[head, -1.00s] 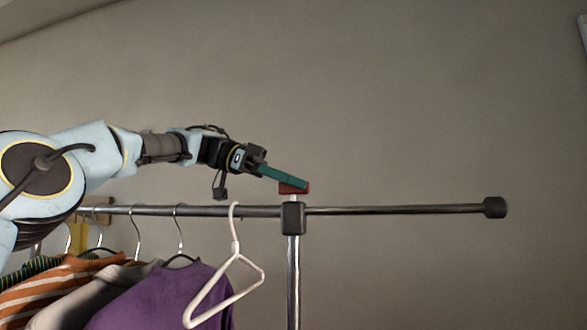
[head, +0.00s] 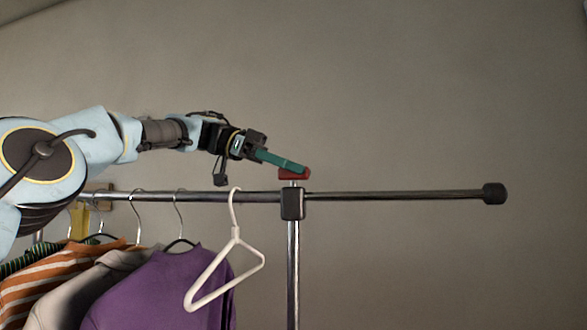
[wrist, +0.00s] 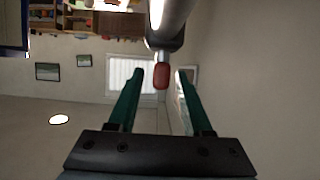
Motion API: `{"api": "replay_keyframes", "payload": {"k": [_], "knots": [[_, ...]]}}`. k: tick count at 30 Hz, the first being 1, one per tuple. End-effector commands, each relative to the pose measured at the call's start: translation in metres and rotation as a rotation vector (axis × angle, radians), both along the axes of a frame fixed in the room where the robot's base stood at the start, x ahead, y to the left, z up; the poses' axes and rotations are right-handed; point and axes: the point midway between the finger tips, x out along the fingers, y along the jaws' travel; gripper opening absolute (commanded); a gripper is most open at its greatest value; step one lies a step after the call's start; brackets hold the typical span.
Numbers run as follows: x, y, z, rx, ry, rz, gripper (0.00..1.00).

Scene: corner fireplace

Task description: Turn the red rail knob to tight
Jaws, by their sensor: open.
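The red rail knob (head: 294,175) sits on top of the black clamp block (head: 292,205), where the upright post meets the horizontal rail. In the wrist view the red knob (wrist: 161,77) shows between the tips of my two green fingers, with a visible gap on each side. My gripper (head: 290,164) reaches in from the left. It is open, and its near finger overlaps the upper part of the knob in the head view. My gripper (wrist: 160,73) holds nothing. I cannot tell whether a finger touches the knob.
The chrome rail (head: 400,195) runs right to a black end cap (head: 494,193). A white hanger (head: 225,275) hangs just left of the post, below my gripper. A purple garment (head: 160,290) and other clothes hang further left. The space above and right is clear.

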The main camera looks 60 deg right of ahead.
Motion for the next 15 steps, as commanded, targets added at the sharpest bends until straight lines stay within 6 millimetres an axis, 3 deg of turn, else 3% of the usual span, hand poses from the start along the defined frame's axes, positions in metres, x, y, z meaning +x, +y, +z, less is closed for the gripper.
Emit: {"api": "replay_keyframes", "payload": {"k": [5, 15], "knots": [[0.009, 0.002, 0.005, -0.002, 0.001, 0.001, 0.50], [0.067, 0.020, 0.033, -0.002, 0.002, 0.003, 0.50]]}}
